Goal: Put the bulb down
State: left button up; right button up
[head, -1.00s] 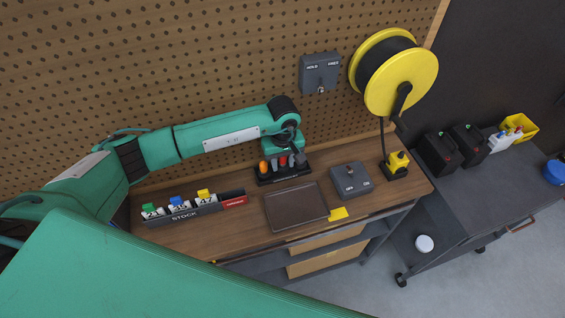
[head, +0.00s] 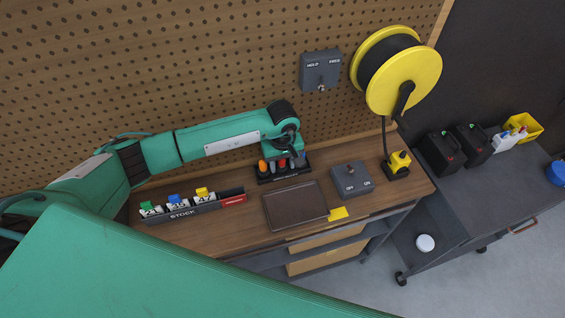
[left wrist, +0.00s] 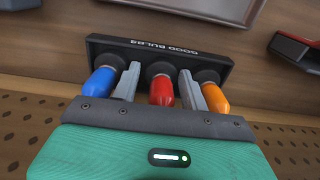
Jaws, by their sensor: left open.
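The black rack marked GOOD BULBS (left wrist: 160,47) holds a blue bulb (left wrist: 100,82), a red bulb (left wrist: 161,90) and an orange bulb (left wrist: 215,98), each at a round dark socket. My left gripper (left wrist: 160,82) is open, with one grey finger on each side of the red bulb; I cannot tell whether they touch it. In the head view the rack (head: 284,177) stands on the bench against the pegboard. There my left gripper (head: 284,158) is over its middle, partly hiding the red bulb. The orange bulb (head: 262,165) and blue bulb (head: 303,160) show beside it. My right gripper is not in view.
A brown tray (head: 295,206) lies in front of the rack. The STOCK holder (head: 190,211) with tagged items is at left. A grey switch box (head: 352,180) and a yellow-topped device (head: 398,161) are at right. A yellow reel (head: 400,78) hangs above.

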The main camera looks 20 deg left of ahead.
pick_arm(q)
jog(key=shift+r, duration=0.25)
notch_tip(320, 180, up, 7)
jog(key=p, duration=0.2)
jog(key=shift+r+p, duration=0.15)
jog(key=shift+p, duration=0.15)
